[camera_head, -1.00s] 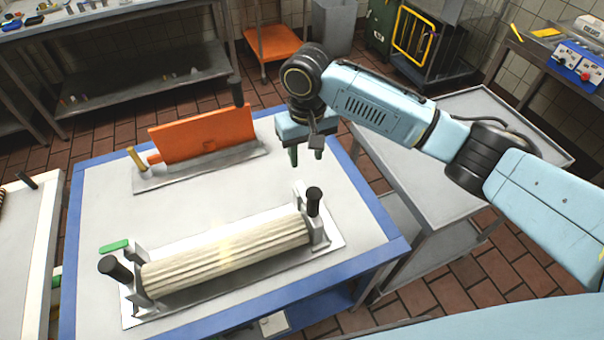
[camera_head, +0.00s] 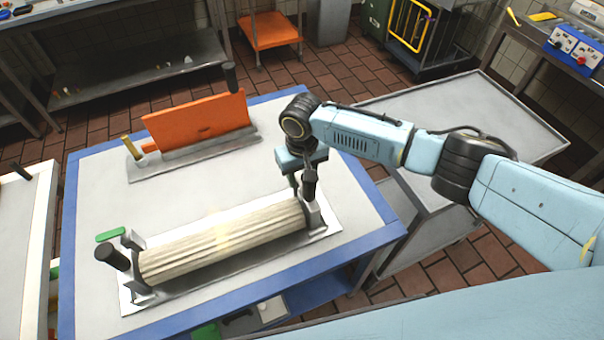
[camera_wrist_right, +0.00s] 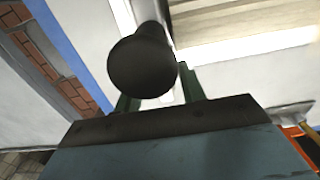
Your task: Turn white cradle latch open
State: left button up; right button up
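The white cradle (camera_head: 325,228) lies on the blue-edged table and holds a long ribbed cream-coloured roll (camera_head: 225,240). A black latch handle (camera_head: 310,180) stands upright at its right end, and another black handle (camera_head: 112,257) leans at its left end. My right gripper (camera_head: 297,183) points down, just behind the right-end handle. In the right wrist view, the handle's round black knob (camera_wrist_right: 140,68) looms close before my right gripper (camera_wrist_right: 160,92), whose two green fingers are apart. I cannot tell whether they touch the handle. My left gripper is out of view.
An orange panel (camera_head: 200,124) stands in a second cradle (camera_head: 190,163) behind, with its own black handle (camera_head: 230,76). A grey side table (camera_head: 470,115) is at the right. The tabletop between the two cradles is clear.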

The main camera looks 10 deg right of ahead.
jog(key=shift+c, duration=0.6)
grip_shut()
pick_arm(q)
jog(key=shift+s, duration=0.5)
